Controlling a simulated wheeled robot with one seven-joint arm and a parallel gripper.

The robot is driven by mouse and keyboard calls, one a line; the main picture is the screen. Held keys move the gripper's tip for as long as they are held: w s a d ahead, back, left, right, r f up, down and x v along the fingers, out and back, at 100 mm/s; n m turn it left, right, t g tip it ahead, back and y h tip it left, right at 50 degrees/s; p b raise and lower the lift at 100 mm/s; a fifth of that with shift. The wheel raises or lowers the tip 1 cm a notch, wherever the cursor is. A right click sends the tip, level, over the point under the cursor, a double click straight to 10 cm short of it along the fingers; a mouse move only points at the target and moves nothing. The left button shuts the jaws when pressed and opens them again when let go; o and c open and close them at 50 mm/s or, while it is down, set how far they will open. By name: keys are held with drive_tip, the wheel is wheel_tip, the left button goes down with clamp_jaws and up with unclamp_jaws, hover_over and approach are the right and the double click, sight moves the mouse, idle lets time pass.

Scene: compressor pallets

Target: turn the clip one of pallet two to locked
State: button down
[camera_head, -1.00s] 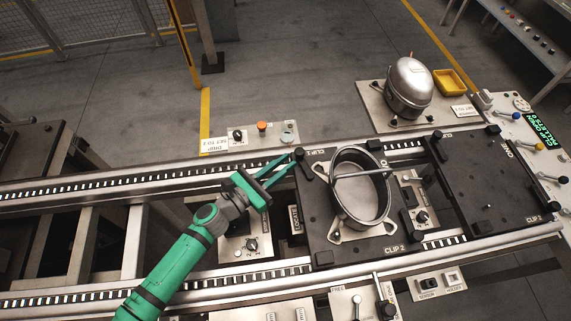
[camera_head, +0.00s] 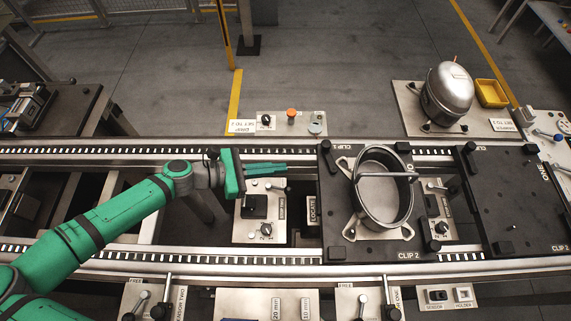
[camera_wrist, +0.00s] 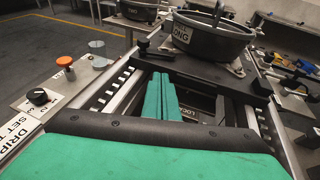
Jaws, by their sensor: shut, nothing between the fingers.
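A black pallet (camera_head: 400,248) on the rails carries an open silver pot (camera_head: 381,214) with a bar across its top. Its clip one (camera_head: 329,157), a dark lever beside the "CLIP 1" label, sits at the far left corner; it also shows in the wrist view (camera_wrist: 143,46). A second black pallet (camera_head: 520,215) lies to the right, empty, with its own clip at its far left corner (camera_head: 470,157). I cannot read which pallet is two. My gripper (camera_head: 286,168) is shut and empty, its green fingers (camera_wrist: 161,97) together, left of the pot's pallet and apart from the clip.
A control plate with a black knob and orange button (camera_head: 291,115) stands behind the rail. A closed silver compressor (camera_head: 447,92) and yellow tray (camera_head: 491,93) are at the back right. Switch plates (camera_head: 262,301) line the front rail.

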approach(327, 162)
drive_tip(key=x, duration=0.4)
drive_tip(key=shift+d+f, duration=0.15)
drive_tip(key=shift+f, duration=0.2)
drive_tip(key=shift+w+d, duration=0.25)
drive_tip(key=shift+d, duration=0.6)
drive_tip(key=shift+s+n+t, duration=0.15)
drive_tip(key=shift+n+t, duration=0.25)
drive_tip(key=shift+t, duration=0.1)
drive_tip(key=shift+d, duration=0.1)
